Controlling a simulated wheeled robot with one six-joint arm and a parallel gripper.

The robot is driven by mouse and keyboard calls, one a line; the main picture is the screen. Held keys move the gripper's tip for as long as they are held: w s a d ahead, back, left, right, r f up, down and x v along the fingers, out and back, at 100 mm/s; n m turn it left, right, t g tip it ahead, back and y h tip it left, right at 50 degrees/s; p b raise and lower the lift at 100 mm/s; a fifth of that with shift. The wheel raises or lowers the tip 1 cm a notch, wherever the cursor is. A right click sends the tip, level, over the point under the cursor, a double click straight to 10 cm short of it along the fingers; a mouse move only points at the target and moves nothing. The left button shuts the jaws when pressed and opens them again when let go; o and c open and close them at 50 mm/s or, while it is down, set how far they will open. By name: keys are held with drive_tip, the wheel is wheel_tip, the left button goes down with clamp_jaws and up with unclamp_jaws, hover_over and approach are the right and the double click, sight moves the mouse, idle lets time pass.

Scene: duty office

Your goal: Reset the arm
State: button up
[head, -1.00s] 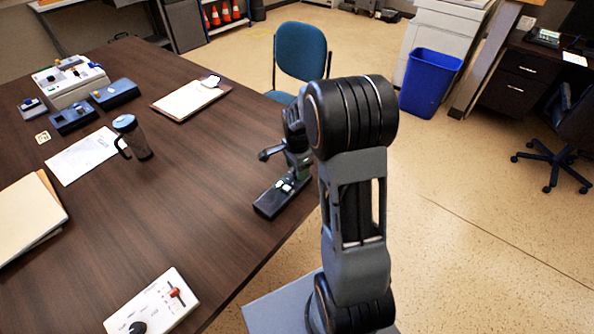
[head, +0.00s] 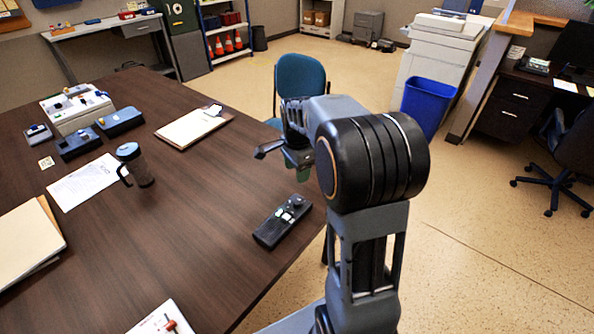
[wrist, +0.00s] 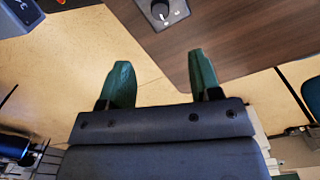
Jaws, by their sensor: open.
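My arm is folded over the right edge of the brown table (head: 200,200), its elbow large in the head view. My gripper (head: 303,176) is partly hidden behind my arm there, above and beyond the black handset (head: 283,222) lying at the table's edge. In the wrist view my gripper (wrist: 162,80) shows two green fingertips spread apart, with nothing between them. Floor and the table edge show behind the fingers.
A blue chair (head: 301,82) and blue bin (head: 428,106) stand beyond.

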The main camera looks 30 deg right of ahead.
idle(0.4)
drive_tip(key=s+a+r+n+t+p, duration=0.1)
drive_tip(key=s+a+r+n, duration=0.3)
drive_tip(key=s+n, duration=0.4)
drive_tip(key=s+a+r+n+t+p, duration=0.2)
drive_tip(key=s+a+r+n+p, duration=0.2)
drive_tip(key=s+n, duration=0.4)
drive_tip(key=shift+a+n+t+p, duration=0.35)
drive_tip(key=shift+a+n, duration=0.25)
drive_tip(key=shift+a, duration=0.15)
drive_tip(key=shift+s+r, duration=0.1)
